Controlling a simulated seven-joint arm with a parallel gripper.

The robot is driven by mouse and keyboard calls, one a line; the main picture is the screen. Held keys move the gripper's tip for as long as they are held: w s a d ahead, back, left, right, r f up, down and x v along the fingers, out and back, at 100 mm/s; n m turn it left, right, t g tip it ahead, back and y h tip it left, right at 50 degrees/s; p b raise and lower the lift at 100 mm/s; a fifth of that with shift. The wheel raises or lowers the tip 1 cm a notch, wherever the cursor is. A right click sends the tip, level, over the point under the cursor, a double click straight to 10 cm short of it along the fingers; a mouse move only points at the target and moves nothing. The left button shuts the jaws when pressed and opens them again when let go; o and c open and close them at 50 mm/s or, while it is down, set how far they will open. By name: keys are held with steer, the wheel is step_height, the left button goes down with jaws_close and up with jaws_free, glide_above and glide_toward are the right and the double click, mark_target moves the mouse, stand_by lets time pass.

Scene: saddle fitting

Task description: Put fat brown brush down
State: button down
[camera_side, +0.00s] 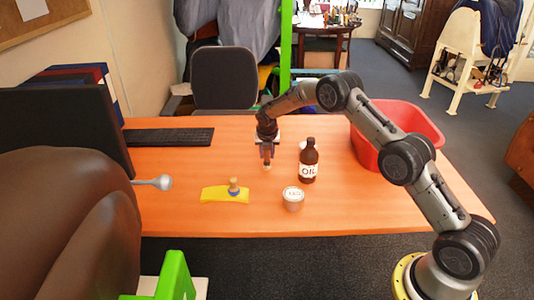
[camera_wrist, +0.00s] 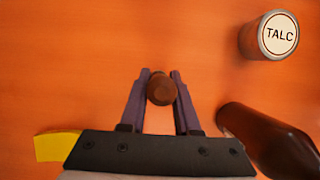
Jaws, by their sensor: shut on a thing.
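My gripper (camera_side: 267,155) points down over the orange table, left of the oil bottle. It is shut on the brown brush (camera_wrist: 161,90). In the wrist view the brush shows as a round brown end between the two purple-grey fingers. I cannot tell whether that tip touches the table. The rest of the brush is hidden by the fingers and by the end-on view.
A dark oil bottle (camera_side: 308,163) and a talc tin (camera_side: 293,199) stand right of my gripper. A yellow cloth (camera_side: 212,194) with a small wooden-handled thing (camera_side: 234,186) on it lies front left. A red tub (camera_side: 372,140) is at right. The table behind the cloth is clear.

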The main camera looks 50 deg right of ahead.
steer(key=c, duration=0.6)
jaws_free()
steer(key=shift+r, duration=0.1)
steer(key=shift+r, duration=0.25)
steer(key=v, duration=1.2)
steer(key=shift+f, duration=0.1)
steer(key=s+a+r+m+t+y, duration=0.1)
steer(key=s+a+r+m, duration=0.2)
steer(key=s+r+m, duration=0.55)
steer(key=s+a+r+m, duration=0.45)
steer(key=s+r, duration=0.45)
steer(key=s, duration=0.3)
steer(key=s+a+m, duration=0.1)
steer(key=s+m, duration=0.3)
steer(key=s, duration=0.3)
steer(key=s+a+f+m+t+y, duration=0.1)
steer(key=s+m, duration=0.4)
steer(key=s, duration=0.3)
steer(key=s+a+f+m+y, duration=0.1)
steer(key=s+a+m, duration=0.1)
steer(key=s+m, duration=0.3)
steer(key=shift+s, duration=1.35)
